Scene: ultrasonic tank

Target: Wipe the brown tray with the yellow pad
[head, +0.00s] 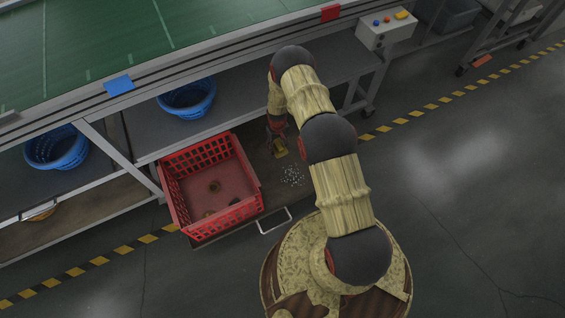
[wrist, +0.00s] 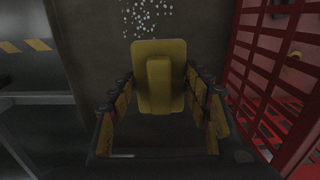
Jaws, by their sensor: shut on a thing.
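The brown tray (head: 270,180) is the flat, pulled-out surface under the lower shelf, with a metal handle at its front. White specks (head: 292,175) lie on its right part and also show at the top of the wrist view (wrist: 140,14). The yellow pad (head: 280,150) has a raised grip and shows in the wrist view (wrist: 158,78). My gripper (wrist: 158,100) is shut on the pad's grip, with fingers on both sides. The pad is over the tray, close to the specks. I cannot tell whether it touches the tray.
A red crate (head: 168,195) with a few small items inside stands on the left of the tray, close beside my gripper in the wrist view (wrist: 275,80). Blue baskets (head: 187,112) sit on the shelves. The bench frame is overhead. Open floor lies to the right.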

